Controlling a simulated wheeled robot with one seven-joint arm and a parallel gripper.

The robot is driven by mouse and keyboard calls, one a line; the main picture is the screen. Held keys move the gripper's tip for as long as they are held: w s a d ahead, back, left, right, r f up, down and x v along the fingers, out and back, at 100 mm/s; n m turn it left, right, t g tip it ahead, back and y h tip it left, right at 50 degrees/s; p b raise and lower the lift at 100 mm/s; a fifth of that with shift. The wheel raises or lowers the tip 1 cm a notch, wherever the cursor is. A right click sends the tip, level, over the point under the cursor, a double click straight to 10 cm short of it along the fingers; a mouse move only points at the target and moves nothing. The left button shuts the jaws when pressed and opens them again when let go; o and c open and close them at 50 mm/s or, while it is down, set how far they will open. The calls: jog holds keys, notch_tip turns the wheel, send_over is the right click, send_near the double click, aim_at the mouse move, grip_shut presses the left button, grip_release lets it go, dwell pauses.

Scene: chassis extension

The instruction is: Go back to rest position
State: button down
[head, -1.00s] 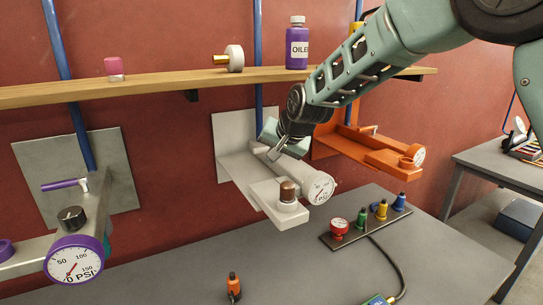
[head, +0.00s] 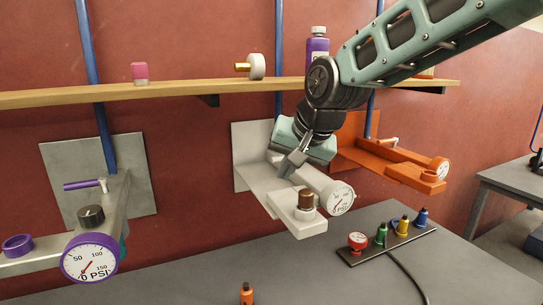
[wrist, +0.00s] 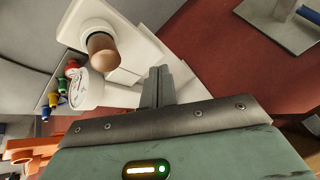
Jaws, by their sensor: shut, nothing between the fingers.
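My gripper (head: 292,164) is in front of the white gauge fixture (head: 262,188) on the wall, just above and behind its brown-topped knob (head: 306,199). In the wrist view my gripper's fingers (wrist: 158,84) are together with nothing between them. The brown knob (wrist: 102,50) and the white dial gauge (wrist: 87,90) show to the left of the fingers there. In the head view the gauge (head: 341,198) faces me, right of the knob. I cannot tell whether the fingertips touch the fixture.
A wooden shelf (head: 180,90) runs behind my arm, carrying a pink block, a brass-ended white part and a purple bottle (head: 317,48). An orange fixture (head: 395,165) stands to the right, a purple-trimmed gauge fixture (head: 90,258) to the left. A strip with coloured connectors (head: 388,242) lies on the grey table.

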jog(key=s+d+f+n+g+h, duration=0.1)
jog(key=s+d+f+n, duration=0.2)
jog(key=s, duration=0.7)
jog(key=s+d+f+n+g+h, duration=0.1)
jog(key=s+f, duration=0.4)
jog(key=s, duration=0.5)
jog(key=s+d+f+n+g+h, duration=0.1)
jog(key=s+d+f+n+g, duration=0.2)
jog(key=s, duration=0.7)
jog(key=shift+s+d+f+n, duration=0.15)
jog(key=shift+d+f+n, duration=0.55)
jog(key=shift+d+n, duration=0.45)
